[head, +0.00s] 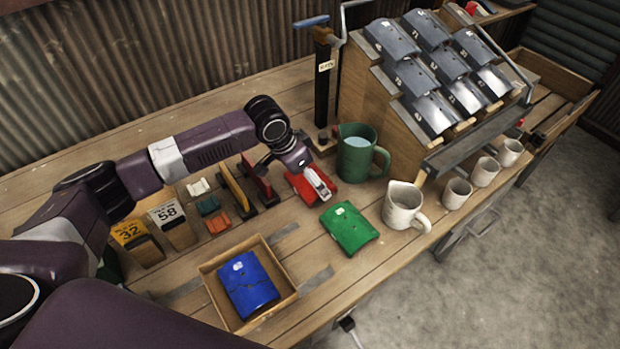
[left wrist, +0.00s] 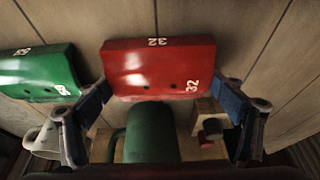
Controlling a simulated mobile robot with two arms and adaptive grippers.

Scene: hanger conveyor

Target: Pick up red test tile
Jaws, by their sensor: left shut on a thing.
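The red test tile (head: 301,191) is on the wooden table, beside the green pitcher. It is partly covered by my left gripper (head: 322,184). In the left wrist view the red tile (left wrist: 160,66) shows the white number 32, and my left gripper's (left wrist: 165,106) blue fingers stand at its two sides, shut on it. I cannot tell whether the tile is clear of the table. My right gripper is in neither view.
A green tile (head: 349,228) lies close by on the right. A blue cracked tile (head: 248,284) lies in a wooden tray (head: 290,301). The green pitcher (head: 356,161) and a white jug (head: 403,207) stand near. A slanted rack (head: 389,122) of grey tiles rises behind.

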